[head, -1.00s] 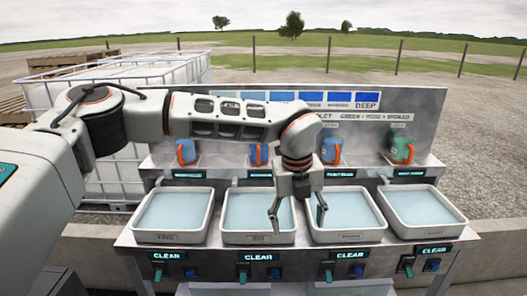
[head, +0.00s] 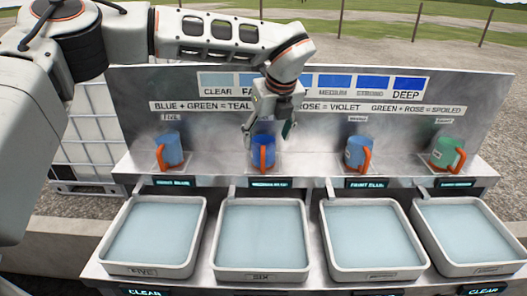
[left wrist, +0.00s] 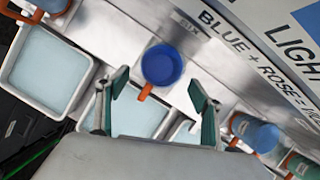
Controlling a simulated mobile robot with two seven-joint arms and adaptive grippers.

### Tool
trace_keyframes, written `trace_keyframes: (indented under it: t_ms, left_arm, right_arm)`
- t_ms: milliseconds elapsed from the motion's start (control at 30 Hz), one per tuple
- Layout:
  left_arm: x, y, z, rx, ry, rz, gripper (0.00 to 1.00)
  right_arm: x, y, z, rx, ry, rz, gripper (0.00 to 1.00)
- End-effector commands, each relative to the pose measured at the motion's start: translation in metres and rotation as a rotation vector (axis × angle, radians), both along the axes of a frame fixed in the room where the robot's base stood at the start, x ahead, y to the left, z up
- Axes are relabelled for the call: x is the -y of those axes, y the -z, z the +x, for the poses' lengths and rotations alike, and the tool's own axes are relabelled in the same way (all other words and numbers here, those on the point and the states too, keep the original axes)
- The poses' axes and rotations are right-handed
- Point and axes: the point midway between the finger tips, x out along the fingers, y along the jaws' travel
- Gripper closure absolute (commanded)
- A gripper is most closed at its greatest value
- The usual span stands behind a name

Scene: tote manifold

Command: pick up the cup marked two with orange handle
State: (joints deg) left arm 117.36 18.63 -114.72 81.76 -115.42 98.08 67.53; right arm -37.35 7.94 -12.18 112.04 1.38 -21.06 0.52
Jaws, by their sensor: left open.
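Three blue cups with orange handles stand on the shelf: a left one (head: 171,150), a darker one (head: 263,150) and a third one (head: 359,152). A green cup (head: 444,151) with an orange handle stands at the right. I cannot read a "two" on any of them. My left gripper (head: 268,131) is open and empty, pointing down at the darker blue cup. In the left wrist view, that cup (left wrist: 161,64) shows its open top just ahead of and between the spread fingers (left wrist: 158,92), with its handle toward the gripper. My right gripper is not in view.
Trays of pale liquid, marked FIVE (head: 107,262), SIX (head: 221,268) and others less readable, stand in a row in front of the shelf. A back panel (head: 490,100) with colour swatches and mixing text rises close behind the cups. Neighbouring cups stand apart on both sides.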

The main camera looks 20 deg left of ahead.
Motion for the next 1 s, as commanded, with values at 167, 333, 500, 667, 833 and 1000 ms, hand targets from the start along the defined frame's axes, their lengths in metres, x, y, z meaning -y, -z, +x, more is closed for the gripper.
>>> trace_keyframes:
  t_ms: [167, 333, 500, 667, 833, 1000]
  left_arm:
    - [-0.003, 0.013, 0.004, -0.001, 0.001, 0.000, 0.34]
    - [-0.007, 0.032, 0.008, -0.002, 0.001, 0.000, 0.34]
    - [-0.012, 0.054, 0.015, -0.002, -0.001, -0.001, 0.34]
    - [-0.013, 0.058, 0.017, 0.001, 0.000, -0.002, 0.34]
    - [-0.013, 0.058, 0.017, 0.000, -0.001, -0.002, 0.52]
    - [-0.013, 0.058, 0.017, 0.000, -0.001, -0.002, 0.76]
  right_arm:
    - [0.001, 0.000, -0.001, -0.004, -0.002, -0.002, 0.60]
    - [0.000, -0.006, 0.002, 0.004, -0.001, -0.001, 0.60]
    - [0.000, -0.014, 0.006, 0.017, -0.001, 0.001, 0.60]
    - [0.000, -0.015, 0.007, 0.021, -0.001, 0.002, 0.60]
    - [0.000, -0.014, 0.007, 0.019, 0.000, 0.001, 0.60]
    - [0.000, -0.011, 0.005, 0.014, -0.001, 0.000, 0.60]
